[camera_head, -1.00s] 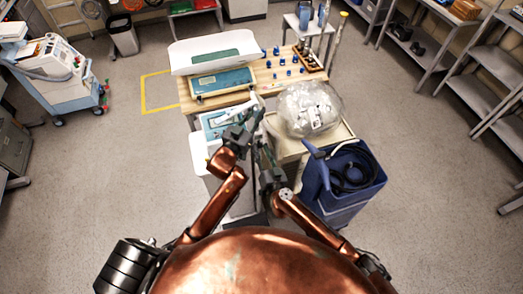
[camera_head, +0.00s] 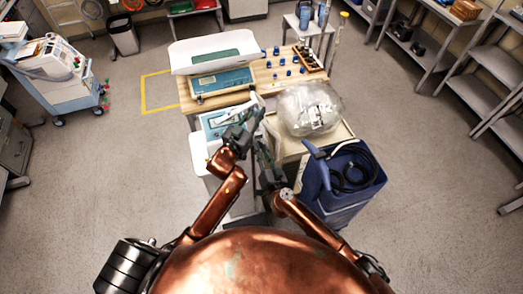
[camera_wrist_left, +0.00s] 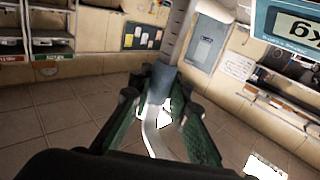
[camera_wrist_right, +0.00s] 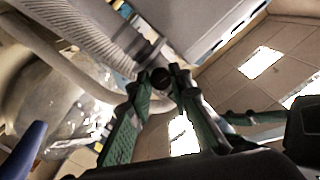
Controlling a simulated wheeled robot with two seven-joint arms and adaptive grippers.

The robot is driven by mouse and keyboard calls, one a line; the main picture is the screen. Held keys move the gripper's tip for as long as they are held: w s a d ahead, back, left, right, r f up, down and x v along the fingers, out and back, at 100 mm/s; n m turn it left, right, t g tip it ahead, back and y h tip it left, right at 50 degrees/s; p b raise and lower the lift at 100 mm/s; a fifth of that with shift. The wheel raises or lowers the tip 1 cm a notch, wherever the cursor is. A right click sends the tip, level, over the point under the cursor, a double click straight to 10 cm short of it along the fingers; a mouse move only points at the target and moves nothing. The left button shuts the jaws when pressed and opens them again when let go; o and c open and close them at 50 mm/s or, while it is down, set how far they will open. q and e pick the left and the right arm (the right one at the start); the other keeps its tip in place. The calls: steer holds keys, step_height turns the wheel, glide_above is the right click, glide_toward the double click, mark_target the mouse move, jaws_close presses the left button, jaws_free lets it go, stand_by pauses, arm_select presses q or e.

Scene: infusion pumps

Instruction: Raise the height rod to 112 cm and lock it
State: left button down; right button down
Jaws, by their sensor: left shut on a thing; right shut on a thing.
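The height rod (camera_wrist_left: 178,30) is a slim grey column with a darker lower sleeve (camera_wrist_left: 161,82) in the left wrist view. My left gripper (camera_wrist_left: 160,92) is shut around that sleeve. In the head view the left gripper (camera_head: 240,128) is above and left of the right gripper (camera_head: 262,160), in front of the white scale (camera_head: 214,122). A round dark knob (camera_wrist_right: 161,77) shows in the right wrist view. My right gripper (camera_wrist_right: 166,82) is shut on it, with the fingers at its sides. The rod's height marks are too small to read.
A wooden table (camera_head: 240,97) with a baby scale (camera_head: 212,52) stands behind. A clear plastic bag (camera_head: 309,108) lies on a cart to the right, near a blue bin (camera_head: 345,190) with a black hose. A blue display marked kg (camera_wrist_left: 298,25) is close at upper right. Floor is open left.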

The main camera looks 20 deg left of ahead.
steer(key=shift+r+m, duration=0.1)
steer(key=shift+m, duration=8.2)
steer(key=c, duration=1.8)
jaws_free()
steer(key=shift+o, duration=0.2)
steer(key=shift+r, duration=0.1)
